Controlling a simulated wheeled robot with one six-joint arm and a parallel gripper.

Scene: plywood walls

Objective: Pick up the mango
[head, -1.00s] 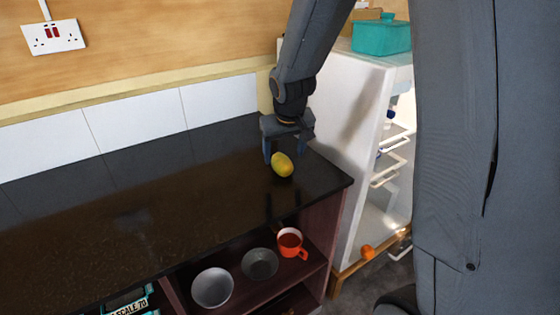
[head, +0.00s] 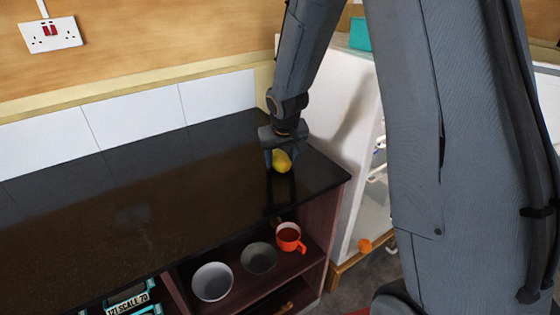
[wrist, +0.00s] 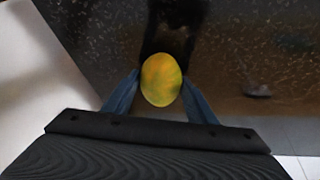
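The yellow-green mango (head: 281,161) is at the right end of the dark glossy counter (head: 130,210). My gripper (head: 281,158) points down over it, with one finger on each side. In the wrist view, the mango (wrist: 161,80) sits between the two blue-grey fingertips of my gripper (wrist: 161,85), and no gap shows on either side. The gripper looks shut on the mango. The mango looks to be at counter height; its underside is hidden, so I cannot tell whether it touches the surface.
Below the counter, a shelf holds a white bowl (head: 212,282), a grey bowl (head: 259,258) and an orange mug (head: 289,237). A white open fridge (head: 350,110) stands close on the right. An orange fruit (head: 365,245) lies low by it. The counter's left and middle are clear.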

